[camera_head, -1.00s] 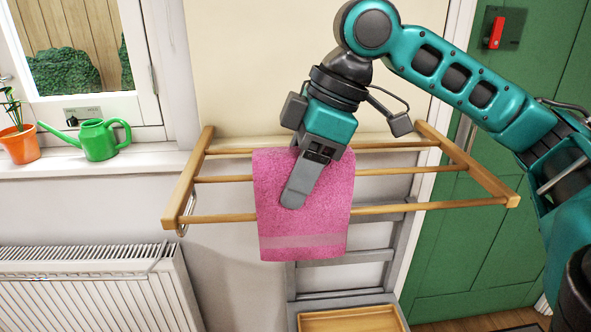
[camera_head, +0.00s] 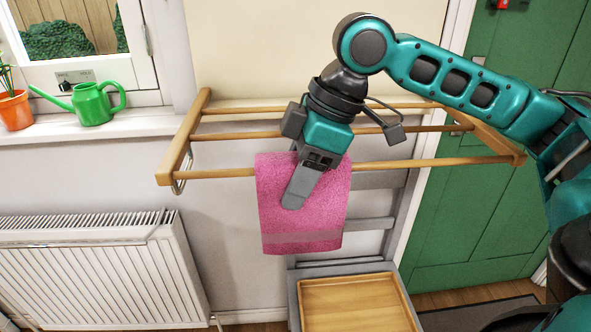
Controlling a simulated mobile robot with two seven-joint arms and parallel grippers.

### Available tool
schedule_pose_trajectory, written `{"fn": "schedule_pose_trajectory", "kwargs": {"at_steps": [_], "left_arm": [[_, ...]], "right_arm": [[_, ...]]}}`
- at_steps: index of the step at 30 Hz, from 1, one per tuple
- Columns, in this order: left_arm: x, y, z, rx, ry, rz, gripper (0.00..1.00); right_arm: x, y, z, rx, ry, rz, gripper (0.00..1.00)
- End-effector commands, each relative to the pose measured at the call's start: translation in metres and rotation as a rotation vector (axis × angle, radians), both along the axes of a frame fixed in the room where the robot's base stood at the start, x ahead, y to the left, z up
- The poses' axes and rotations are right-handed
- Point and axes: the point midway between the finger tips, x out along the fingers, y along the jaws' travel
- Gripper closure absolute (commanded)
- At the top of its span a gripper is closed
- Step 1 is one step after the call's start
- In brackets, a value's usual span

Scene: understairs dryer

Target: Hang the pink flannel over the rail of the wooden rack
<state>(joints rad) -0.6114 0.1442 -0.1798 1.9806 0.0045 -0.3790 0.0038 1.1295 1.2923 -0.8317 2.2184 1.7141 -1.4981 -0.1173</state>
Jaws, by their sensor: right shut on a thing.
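The pink flannel (camera_head: 300,222) hangs spread out with a paler band near its lower edge. The wooden rack (camera_head: 178,150) stands out from the wall, with several rails between two side arms. The flannel covers part of the front rail (camera_head: 420,163), its top edge a little above that rail and most of it below. Whether cloth lies behind the rail is hidden. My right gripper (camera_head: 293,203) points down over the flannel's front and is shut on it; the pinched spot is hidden. My left gripper is not in view.
A grey frame with a wooden tray (camera_head: 360,303) stands below. A white radiator (camera_head: 90,270) is at lower left. A green watering can (camera_head: 92,104) and an orange plant pot (camera_head: 15,110) stand on the sill. A green door (camera_head: 470,210) is at right.

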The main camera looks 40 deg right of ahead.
Motion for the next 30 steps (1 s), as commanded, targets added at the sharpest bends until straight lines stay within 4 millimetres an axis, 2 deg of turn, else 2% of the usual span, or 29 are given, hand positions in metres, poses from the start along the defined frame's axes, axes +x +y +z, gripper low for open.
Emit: {"fn": "schedule_pose_trajectory", "kwargs": {"at_steps": [7,8,17,25,30], "left_arm": [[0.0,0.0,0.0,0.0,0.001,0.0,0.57],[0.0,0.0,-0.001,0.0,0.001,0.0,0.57],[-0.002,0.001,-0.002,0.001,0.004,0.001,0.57],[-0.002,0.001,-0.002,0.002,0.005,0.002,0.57],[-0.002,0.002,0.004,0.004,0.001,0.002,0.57]], "right_arm": [[0.0,0.0,0.0,0.0,-0.001,0.0,0.93],[0.0,0.0,0.0,0.0,-0.001,0.0,0.46],[0.0,0.0,0.0,0.0,0.0,0.0,0.17],[0.0,-0.001,0.001,0.0,-0.001,0.0,0.17],[-0.003,-0.007,0.02,0.0,-0.003,-0.002,0.17]]}}
